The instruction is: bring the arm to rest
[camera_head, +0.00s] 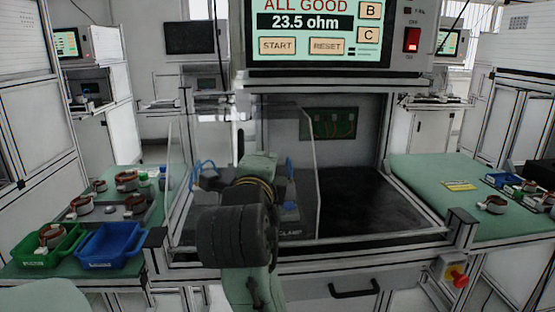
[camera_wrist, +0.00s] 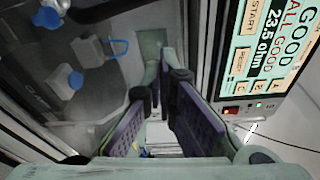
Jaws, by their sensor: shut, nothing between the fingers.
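My gripper (camera_wrist: 164,78) shows in the wrist view, its two long purple-padded fingers converging at the tips with nothing held. In the head view my arm rises from the bottom middle in front of the test station, and its dark joint and green links cover part of the station; I cannot make out the fingers there. The test station's screen (camera_head: 310,22) reads "ALL GOOD" and 23.5 ohm; it also shows tilted in the wrist view (camera_wrist: 268,50), right of the fingers. Blue-ended clamp parts (camera_wrist: 75,80) are at the left of the wrist view.
A clear guard panel (camera_head: 300,140) stands by my arm. A green bin (camera_head: 48,250) and a blue bin (camera_head: 108,248) sit on the left table with several copper-wound stators. A red stop button (camera_head: 458,275) is at the front right.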

